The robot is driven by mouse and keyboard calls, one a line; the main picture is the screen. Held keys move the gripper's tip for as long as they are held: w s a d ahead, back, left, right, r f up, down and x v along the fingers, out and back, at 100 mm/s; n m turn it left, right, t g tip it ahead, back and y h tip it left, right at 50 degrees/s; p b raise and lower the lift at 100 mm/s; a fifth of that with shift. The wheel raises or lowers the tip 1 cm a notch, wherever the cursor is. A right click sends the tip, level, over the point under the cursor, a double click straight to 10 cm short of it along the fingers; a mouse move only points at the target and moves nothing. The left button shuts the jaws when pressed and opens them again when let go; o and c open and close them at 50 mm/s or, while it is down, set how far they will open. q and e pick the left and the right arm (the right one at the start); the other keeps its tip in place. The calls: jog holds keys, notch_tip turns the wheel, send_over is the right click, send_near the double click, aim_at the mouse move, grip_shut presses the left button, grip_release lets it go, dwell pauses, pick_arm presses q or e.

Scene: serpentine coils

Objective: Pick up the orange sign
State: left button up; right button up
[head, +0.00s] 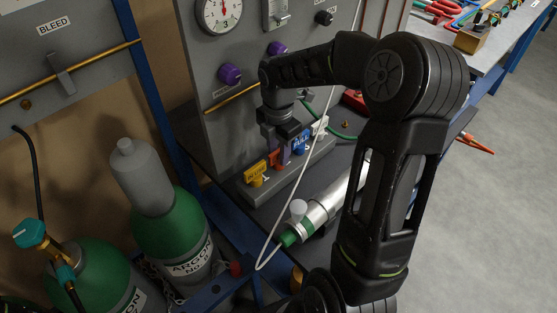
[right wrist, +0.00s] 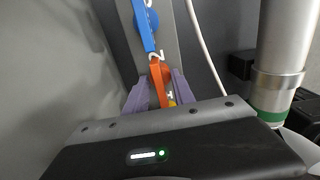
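The orange sign (head: 274,159) stands in a row of coloured signs on a grey ledge at the foot of the panel. My right gripper (head: 283,152) is lowered over the row at the orange sign. In the right wrist view, its purple fingers (right wrist: 160,92) lie on either side of the orange sign; whether they press on it cannot be told. The fingers partly hide the sign's lower part. My left gripper is not in view.
A yellow sign (head: 255,174) and a blue sign (head: 300,143) flank the orange one closely; a white sign (head: 320,126) is farther along. A white hose (head: 303,170) and a silver cylinder (head: 325,203) lie to the right. Green gas bottles (head: 172,232) stand at left.

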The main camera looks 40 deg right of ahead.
grip_shut()
jog(key=shift+r, duration=0.1)
dwell(0.3)
notch_tip(320, 180, up, 10)
jog(key=shift+f+b, duration=0.1)
jog(key=shift+b, duration=0.45)
dwell(0.7)
